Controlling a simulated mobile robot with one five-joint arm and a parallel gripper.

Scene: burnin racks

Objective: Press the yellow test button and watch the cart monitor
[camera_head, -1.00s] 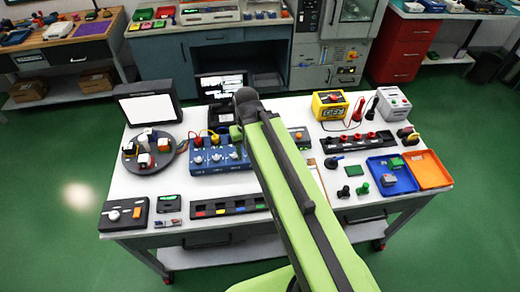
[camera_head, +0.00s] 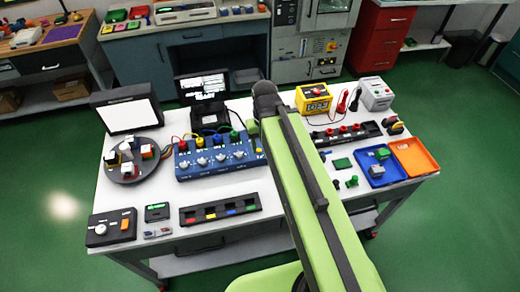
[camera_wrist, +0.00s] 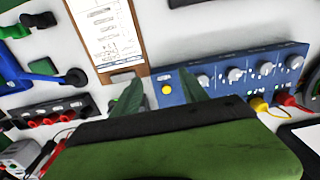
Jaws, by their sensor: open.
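The yellow test button (camera_wrist: 167,90) sits near the end of a blue box with white knobs (camera_wrist: 222,77). In the wrist view, my gripper (camera_wrist: 159,80) is open and empty, its two green fingers apart with the button showing between them. Whether a finger touches the box cannot be told. In the head view the blue box (camera_head: 216,156) stands mid-table, and my arm's end is just right of it, hiding most of the gripper. A monitor with a white screen (camera_head: 127,115) and a smaller screen with text (camera_head: 203,88) stand behind; which is the cart monitor is unclear.
A round tray (camera_head: 124,172) holds small blocks at left. A clipboard (camera_wrist: 105,30) lies beside the blue box. Red and yellow plugs (camera_wrist: 285,100) with cables are on the box. A blue tray (camera_head: 377,178) and orange tray (camera_head: 413,169) lie at right. Bare white tabletop lies left of the box front.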

